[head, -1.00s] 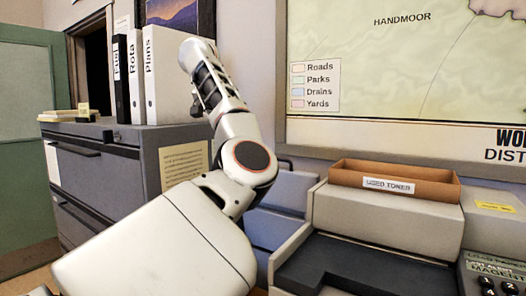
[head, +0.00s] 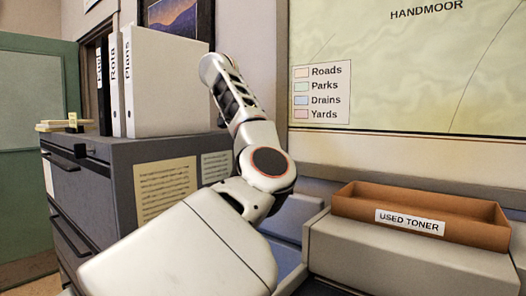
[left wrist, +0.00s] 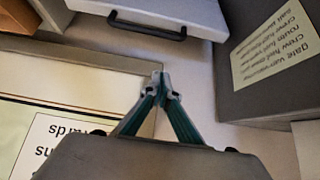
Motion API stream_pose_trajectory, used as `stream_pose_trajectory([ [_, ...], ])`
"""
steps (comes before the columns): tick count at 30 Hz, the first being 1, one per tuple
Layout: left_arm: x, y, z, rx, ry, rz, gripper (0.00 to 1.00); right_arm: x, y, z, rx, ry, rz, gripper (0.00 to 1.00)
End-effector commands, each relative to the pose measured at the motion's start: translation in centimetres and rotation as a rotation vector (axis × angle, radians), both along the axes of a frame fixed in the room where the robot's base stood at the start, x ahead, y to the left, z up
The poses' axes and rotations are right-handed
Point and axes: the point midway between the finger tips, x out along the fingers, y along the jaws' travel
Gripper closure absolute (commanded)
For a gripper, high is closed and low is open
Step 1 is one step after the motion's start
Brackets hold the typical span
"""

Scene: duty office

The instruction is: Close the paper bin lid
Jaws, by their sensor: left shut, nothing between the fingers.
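A pale blue bin, which I take to be the paper bin, stands between the cabinet and the copier in the head view. Its raised panel, apparently the lid (head: 302,212), shows behind my left arm, which hides much of the bin. In the left wrist view a pale panel with a black bar handle, apparently this lid (left wrist: 200,14), lies at the top edge. My left gripper (left wrist: 160,77) is shut and empty, apart from the panel and handle in that picture. The left gripper cannot be made out in the head view. My right gripper is in neither view.
A grey cabinet (head: 110,180) with binders (head: 165,85) on top stands at the left. A copier (head: 400,255) with a brown used-toner tray (head: 430,215) stands at the right. A map board (head: 400,70) hangs on the wall behind.

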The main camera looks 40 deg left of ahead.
Motion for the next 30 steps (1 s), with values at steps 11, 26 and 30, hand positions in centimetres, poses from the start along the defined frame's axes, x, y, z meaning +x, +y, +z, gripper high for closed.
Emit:
stream_pose_trajectory([
  [11, 4.8, 0.5, -6.3, 0.001, 0.007, -0.002, 1.0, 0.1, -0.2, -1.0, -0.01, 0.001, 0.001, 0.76],
  [26, 1.6, 0.1, -7.7, 0.0, 0.001, -0.001, 1.0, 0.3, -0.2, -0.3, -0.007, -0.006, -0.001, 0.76],
  [30, 1.4, 0.1, -7.8, 0.0, 0.002, -0.001, 1.0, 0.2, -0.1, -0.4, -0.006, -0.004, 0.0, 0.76],
])
